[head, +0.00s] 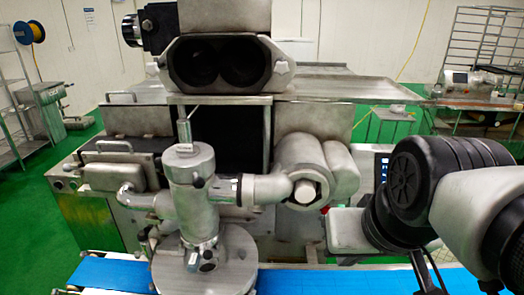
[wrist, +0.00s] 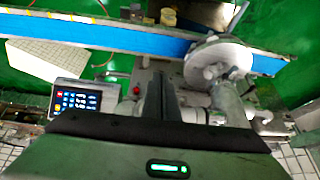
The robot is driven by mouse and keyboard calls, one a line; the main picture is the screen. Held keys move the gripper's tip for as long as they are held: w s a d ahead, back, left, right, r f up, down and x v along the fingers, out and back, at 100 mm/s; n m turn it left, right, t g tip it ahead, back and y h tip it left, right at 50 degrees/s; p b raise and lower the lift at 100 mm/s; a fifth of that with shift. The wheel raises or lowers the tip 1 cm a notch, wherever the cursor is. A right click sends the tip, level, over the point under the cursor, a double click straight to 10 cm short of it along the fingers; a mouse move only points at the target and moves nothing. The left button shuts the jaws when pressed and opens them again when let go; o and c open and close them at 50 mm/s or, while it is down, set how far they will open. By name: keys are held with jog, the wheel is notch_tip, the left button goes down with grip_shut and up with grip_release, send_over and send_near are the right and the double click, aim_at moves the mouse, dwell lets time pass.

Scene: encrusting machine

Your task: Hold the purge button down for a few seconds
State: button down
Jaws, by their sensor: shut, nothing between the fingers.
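The control panel (wrist: 78,100) shows at the left in the wrist view, a dark lit screen with several small coloured marks in a pale frame. In the head view a strip of its screen (head: 383,166) shows beside my dark arm, which hides the rest. I cannot read which mark is the purge button. A small red button (wrist: 137,89) sits on the machine, between the panel and my fingers in the wrist view. My gripper (wrist: 161,77) is shut and empty, its dark fingers side by side, to the right of the panel in that view. The head view does not clearly show the fingertips.
The metal encrusting machine (head: 235,130) fills the middle of the head view, with a vertical cylinder (head: 193,185) and pipes at its front. A blue conveyor belt (head: 110,273) runs along the front. Green floor (head: 30,190) is open at the left.

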jog(key=w+a+f+m+g+y+b, duration=0.2)
jog(key=a+f+y+b, duration=0.35)
jog(key=a, duration=0.35)
jog(key=w+a+f+m+g+y+b, duration=0.2)
jog(key=a+f+y+b, duration=0.25)
jog(key=a+f, duration=0.35)
jog(key=w+d+f+m+t+y+b, duration=0.1)
jog(key=w+f+m+t+b, duration=0.2)
jog(key=w, duration=0.8)
jog(key=w+d+f+m+t+b, duration=0.1)
jog(key=w+f+m+t+b, duration=0.2)
jog(key=w+f+m+t, duration=0.3)
jog(key=w+m+t, duration=0.2)
jog(key=w+m, duration=0.2)
jog(key=shift+w+f+y, duration=0.35)
jog(key=shift+f+y, duration=0.05)
jog(key=w, duration=0.8)
jog(key=shift+w, duration=0.4)
